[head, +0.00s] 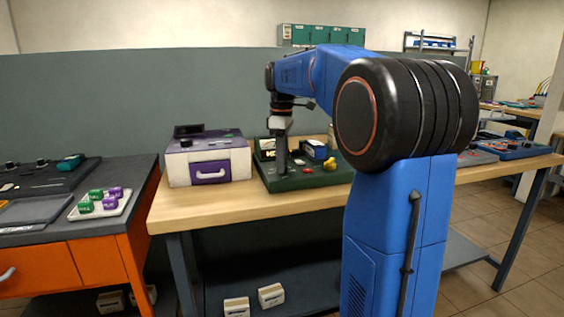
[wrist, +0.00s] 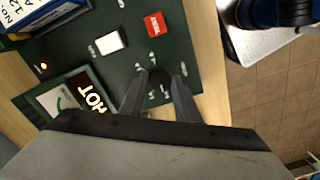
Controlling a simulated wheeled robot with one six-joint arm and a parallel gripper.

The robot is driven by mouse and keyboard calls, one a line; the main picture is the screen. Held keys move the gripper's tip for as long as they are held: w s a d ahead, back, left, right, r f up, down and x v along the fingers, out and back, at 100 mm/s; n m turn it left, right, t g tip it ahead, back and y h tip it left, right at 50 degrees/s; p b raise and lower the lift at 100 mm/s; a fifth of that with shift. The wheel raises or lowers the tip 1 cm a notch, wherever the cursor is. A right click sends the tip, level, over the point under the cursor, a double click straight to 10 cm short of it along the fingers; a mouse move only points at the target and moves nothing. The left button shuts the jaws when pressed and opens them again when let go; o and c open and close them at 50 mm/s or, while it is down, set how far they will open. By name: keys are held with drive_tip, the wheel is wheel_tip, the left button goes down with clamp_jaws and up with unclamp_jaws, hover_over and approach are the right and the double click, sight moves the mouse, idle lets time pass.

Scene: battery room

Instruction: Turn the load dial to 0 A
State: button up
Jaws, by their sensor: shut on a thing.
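The load dial (wrist: 160,76) is a dark round knob on a dark green test panel (wrist: 130,62), with small pale marks around it. My gripper (wrist: 160,80) points down at the panel, its two grey fingers shut on the dial from either side. The marks are too small to read, and the dial's pointer cannot be made out. In the head view my gripper (head: 281,165) stands over the green panel (head: 300,183) and hides the dial.
A white and purple box (head: 208,162) stands left on the wooden bench (head: 185,208).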

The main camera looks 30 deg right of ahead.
drive_tip(key=shift+n, duration=0.6)
drive_tip(key=o, duration=1)
drive_tip(key=shift+o, duration=0.2)
wheel_tip(320, 180, up, 17)
drive_tip(key=shift+r, duration=0.2)
drive_tip(key=s+a+f+m+t, duration=0.1)
drive_tip(key=s+a+f+m, duration=0.2)
drive_tip(key=s+f, duration=0.7)
drive_tip(key=s+a+f+m+t, duration=0.2)
drive_tip(key=s+a+f+m, duration=0.2)
drive_tip(key=s+a+f, duration=0.3)
drive_tip(key=s+a+f+m+t, duration=0.1)
drive_tip(key=s+a+f+m, duration=0.2)
drive_tip(key=s+f, duration=1)
drive_tip(key=a+f, duration=0.3)
drive_tip(key=f, duration=0.2)
drive_tip(key=shift+s+t, duration=0.2)
drive_tip(key=shift+t, duration=0.2)
